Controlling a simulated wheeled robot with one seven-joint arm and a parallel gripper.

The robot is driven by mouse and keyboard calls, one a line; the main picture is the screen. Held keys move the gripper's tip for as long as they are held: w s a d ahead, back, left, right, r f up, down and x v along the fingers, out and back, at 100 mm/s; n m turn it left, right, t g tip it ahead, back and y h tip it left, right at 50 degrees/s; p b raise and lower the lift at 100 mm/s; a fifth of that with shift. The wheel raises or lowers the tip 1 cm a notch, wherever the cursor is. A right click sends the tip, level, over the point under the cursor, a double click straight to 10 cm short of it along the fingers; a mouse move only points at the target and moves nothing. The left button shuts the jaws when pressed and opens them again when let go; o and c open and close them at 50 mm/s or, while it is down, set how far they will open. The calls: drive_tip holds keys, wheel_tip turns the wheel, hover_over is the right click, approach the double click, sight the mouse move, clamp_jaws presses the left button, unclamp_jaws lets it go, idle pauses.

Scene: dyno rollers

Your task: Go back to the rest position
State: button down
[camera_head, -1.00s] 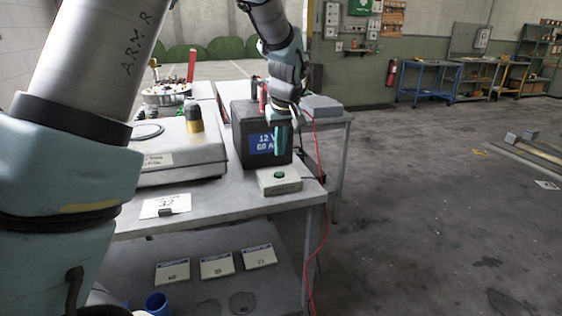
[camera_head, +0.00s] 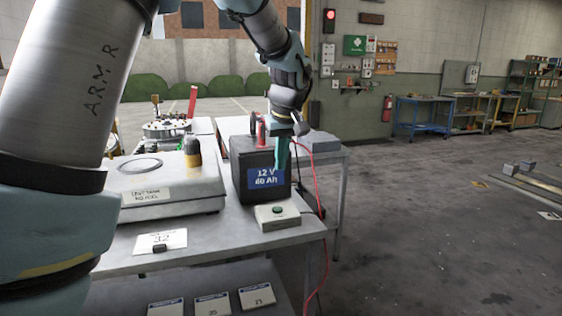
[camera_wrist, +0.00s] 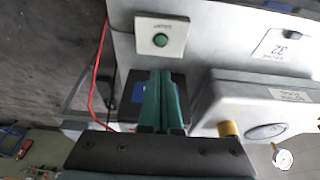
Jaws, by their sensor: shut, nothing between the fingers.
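My gripper (camera_head: 283,153) is shut and empty, its teal fingers pointing down in front of the dark battery (camera_head: 243,180) with the blue "12 V 60 Ah" label. In the wrist view the closed fingers (camera_wrist: 163,98) show with the battery behind them. Just in front of the battery is a pale box with a green button (camera_head: 277,215), which also shows in the wrist view (camera_wrist: 161,37). The fingers are above and behind the button box. I cannot tell whether they touch the battery.
The grey table (camera_head: 215,236) also holds a grey scale-like unit (camera_head: 165,193) and a card marked 32 (camera_head: 160,241). A red cable (camera_head: 318,195) runs from the battery over the table's right edge. Several small labelled boxes lie on the lower shelf. The floor to the right is open.

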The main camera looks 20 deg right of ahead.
drive_tip(key=a+f+g, duration=0.1)
drive_tip(key=a+f, duration=0.2)
drive_tip(key=a, duration=0.8)
drive_tip(key=a+f, duration=0.3)
drive_tip(key=a, duration=0.8)
drive_tip(key=s+a+f, duration=0.2)
drive_tip(key=s+a, duration=0.2)
drive_tip(key=a, duration=0.3)
drive_tip(key=s+a+f, duration=0.2)
drive_tip(key=s+a, duration=0.3)
drive_tip(key=a, duration=0.1)
drive_tip(key=shift+s+a+f+g, duration=0.3)
drive_tip(key=shift+a+g, duration=0.1)
drive_tip(key=c, duration=1.6)
unclamp_jaws()
